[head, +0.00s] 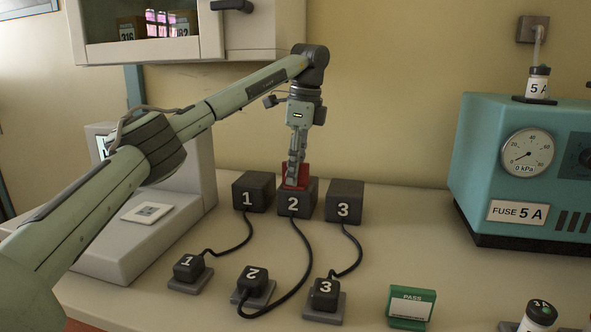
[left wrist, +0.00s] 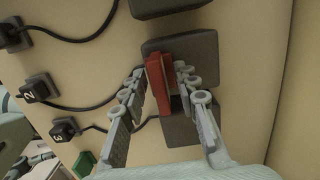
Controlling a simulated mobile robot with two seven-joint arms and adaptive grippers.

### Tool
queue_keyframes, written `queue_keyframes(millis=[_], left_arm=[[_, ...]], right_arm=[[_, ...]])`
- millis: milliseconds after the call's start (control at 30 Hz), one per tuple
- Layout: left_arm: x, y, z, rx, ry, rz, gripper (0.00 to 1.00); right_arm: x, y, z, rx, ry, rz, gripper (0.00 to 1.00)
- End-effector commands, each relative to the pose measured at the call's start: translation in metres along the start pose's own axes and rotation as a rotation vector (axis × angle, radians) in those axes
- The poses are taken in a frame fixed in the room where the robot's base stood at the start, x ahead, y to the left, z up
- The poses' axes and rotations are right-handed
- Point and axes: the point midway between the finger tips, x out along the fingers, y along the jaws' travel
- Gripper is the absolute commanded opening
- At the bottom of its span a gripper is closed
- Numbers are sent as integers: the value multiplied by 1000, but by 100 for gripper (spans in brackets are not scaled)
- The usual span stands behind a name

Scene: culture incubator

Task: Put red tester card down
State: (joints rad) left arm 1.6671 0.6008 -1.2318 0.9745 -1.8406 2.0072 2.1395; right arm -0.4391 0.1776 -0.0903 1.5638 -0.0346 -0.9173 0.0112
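The red tester card (head: 303,174) is upright at the top of the black block marked 2 (head: 297,199). In the left wrist view the red card (left wrist: 158,85) is between the two fingertips of my left gripper (left wrist: 160,72), which appears shut on it. In the head view this gripper (head: 294,180) points straight down over block 2 and covers part of the card. Whether the card's lower edge rests on the block or sits in it cannot be told. My right gripper is not in view.
Blocks 1 (head: 254,192) and 3 (head: 344,202) flank block 2 closely. Cables run to numbered plugs in front. A green PASS card (head: 410,307) stands at the front right. A teal gauge unit (head: 520,170) is at the right. A cabinet (head: 255,35) hangs above.

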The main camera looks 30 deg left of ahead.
Motion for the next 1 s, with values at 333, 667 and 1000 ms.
queue_keyframes(millis=[333,667,1000], left_arm=[[-49,0,0,-1,-1,-4,30],[-78,0,0,0,0,0,30],[-78,0,0,1,0,0,30]], right_arm=[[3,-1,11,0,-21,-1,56],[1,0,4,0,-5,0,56],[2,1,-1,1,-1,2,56]])
